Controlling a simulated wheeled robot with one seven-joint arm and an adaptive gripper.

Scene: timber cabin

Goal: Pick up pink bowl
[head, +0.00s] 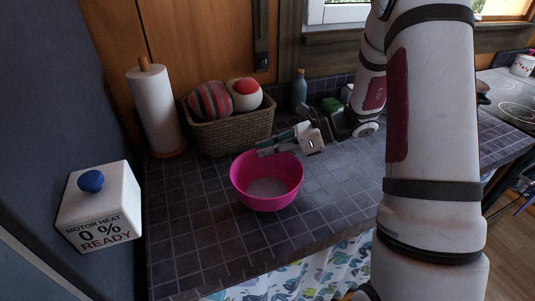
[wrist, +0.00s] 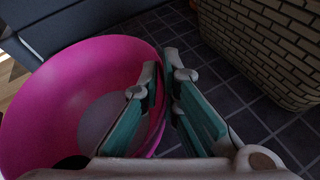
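The pink bowl (head: 267,200) stands upright on the dark tiled counter in the head view. It also fills the left of the wrist view (wrist: 45,105), with a pale round patch at its bottom. My gripper (head: 270,147) is at the bowl's back right rim. In the wrist view my gripper's fingers (wrist: 162,75) are close together, one on the inner side of the bowl wall and one on the outer side, with the rim between them. The fingers look shut on the rim; the exact contact is partly hidden by the fingers.
A wicker basket (head: 232,132) holding two balls stands behind the bowl, near my gripper. A paper towel roll (head: 155,110) is at back left, a blue bottle (head: 300,90) at the back. A white box (head: 100,205) is at left. The counter's front left (head: 190,235) is clear.

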